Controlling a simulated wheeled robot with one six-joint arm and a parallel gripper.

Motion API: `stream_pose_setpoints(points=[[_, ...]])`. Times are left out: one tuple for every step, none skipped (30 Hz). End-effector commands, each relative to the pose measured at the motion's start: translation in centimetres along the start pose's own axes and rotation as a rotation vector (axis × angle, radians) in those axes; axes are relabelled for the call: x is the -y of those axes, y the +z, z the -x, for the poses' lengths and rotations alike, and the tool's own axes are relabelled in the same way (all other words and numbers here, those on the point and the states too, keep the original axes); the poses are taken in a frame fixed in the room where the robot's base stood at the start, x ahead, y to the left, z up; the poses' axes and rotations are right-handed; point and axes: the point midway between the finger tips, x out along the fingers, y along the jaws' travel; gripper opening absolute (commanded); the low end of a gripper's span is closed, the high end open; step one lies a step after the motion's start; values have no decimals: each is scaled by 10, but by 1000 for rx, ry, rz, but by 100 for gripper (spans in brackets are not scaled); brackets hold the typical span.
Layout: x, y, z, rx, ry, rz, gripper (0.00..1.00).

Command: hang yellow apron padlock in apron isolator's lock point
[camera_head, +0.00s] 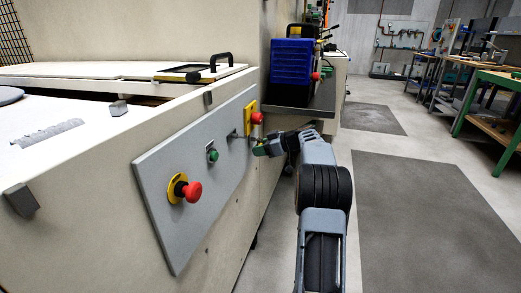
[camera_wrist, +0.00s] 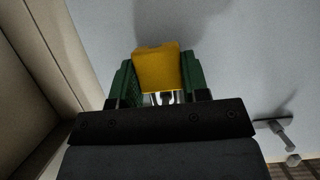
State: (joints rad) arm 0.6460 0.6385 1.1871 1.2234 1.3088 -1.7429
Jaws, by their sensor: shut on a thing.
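My gripper (camera_head: 262,149) is at the far end of the grey control panel (camera_head: 165,165), just below a red knob on a yellow plate (camera_head: 250,112), which looks like an isolator. In the wrist view my gripper (camera_wrist: 157,85) has its green fingers shut on the yellow padlock (camera_wrist: 157,66). The padlock's body faces the pale panel surface; a bit of metal, perhaps its shackle, shows between the fingers. I cannot tell whether the padlock touches the panel. The lock point cannot be made out clearly.
A red mushroom button (camera_head: 192,191) on a yellow ring, a green button (camera_head: 212,155) and a grey lever (camera_head: 232,133) stick out of the panel. A metal fitting (camera_wrist: 284,138) shows at lower right in the wrist view. The floor at right is open.

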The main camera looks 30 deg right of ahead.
Motion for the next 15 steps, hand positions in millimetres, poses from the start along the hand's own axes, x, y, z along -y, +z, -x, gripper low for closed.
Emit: stream_pose_setpoints(points=[[0, -1, 0, 0, 1, 1, 17], [0, -1, 0, 0, 1, 1, 45], [0, -1, 0, 0, 1, 1, 49], [0, -1, 0, 0, 1, 1, 52], [0, -1, 0, 0, 1, 1, 54], [0, -1, 0, 0, 1, 1, 58], [0, -1, 0, 0, 0, 1, 61], [0, -1, 0, 0, 0, 1, 64], [0, -1, 0, 0, 0, 1, 68], [0, -1, 0, 0, 0, 1, 71], [0, -1, 0, 0, 0, 1, 72], [0, -1, 0, 0, 0, 0, 72], [0, -1, 0, 0, 0, 0, 72], [0, -1, 0, 0, 0, 0, 72], [0, 0, 0, 0, -1, 0, 72]])
